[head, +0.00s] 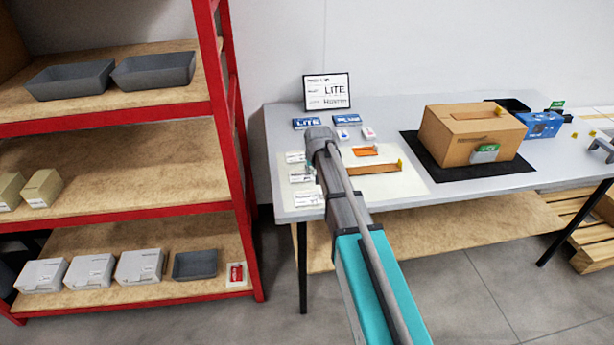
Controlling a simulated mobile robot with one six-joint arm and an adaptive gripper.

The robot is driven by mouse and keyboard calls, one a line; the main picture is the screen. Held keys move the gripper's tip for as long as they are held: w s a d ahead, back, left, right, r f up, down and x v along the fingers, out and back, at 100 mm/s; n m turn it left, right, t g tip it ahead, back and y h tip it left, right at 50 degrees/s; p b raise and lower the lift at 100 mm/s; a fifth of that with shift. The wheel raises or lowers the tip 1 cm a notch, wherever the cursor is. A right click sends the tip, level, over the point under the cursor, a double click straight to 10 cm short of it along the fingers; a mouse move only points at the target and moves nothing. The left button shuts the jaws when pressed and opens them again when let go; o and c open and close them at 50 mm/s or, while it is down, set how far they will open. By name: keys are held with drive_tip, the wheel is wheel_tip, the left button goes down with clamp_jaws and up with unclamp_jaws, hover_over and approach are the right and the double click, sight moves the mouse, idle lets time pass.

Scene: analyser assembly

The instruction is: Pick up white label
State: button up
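Several white labels lie along the left edge of the grey table. One white label stack (295,157) is at the back, another (301,178) is in the middle, and a third (309,197) is at the front. Dark print shows on them, too small to read. My arm reaches over the table from the front, and its wrist end is just right of the labels. My gripper is mostly hidden behind the wrist and arm; a small part (311,168) shows beside the middle label. Its fingertips, and whether they hold anything, cannot be made out.
A pale mat (402,185) bears orange parts (374,169). Blue LITE cards (307,123) and a framed sign (327,91) stand behind. A cardboard box (470,133) sits on a black mat to the right. A red-framed shelf (238,130) stands close on the left.

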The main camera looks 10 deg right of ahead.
clamp_jaws()
drive_tip(key=shift+r, duration=0.2)
wheel_tip(320, 180, up, 3)
drive_tip(key=p, duration=0.3)
drive_tip(key=shift+f, duration=0.1)
drive_tip(key=s+d+r+p, duration=0.9)
drive_tip(key=s+p, duration=0.1)
drive_tip(key=shift+s+d+r, duration=0.15)
drive_tip(key=shift+s+r, duration=0.05)
drive_tip(key=shift+r, duration=0.2)
idle(0.4)
idle(0.4)
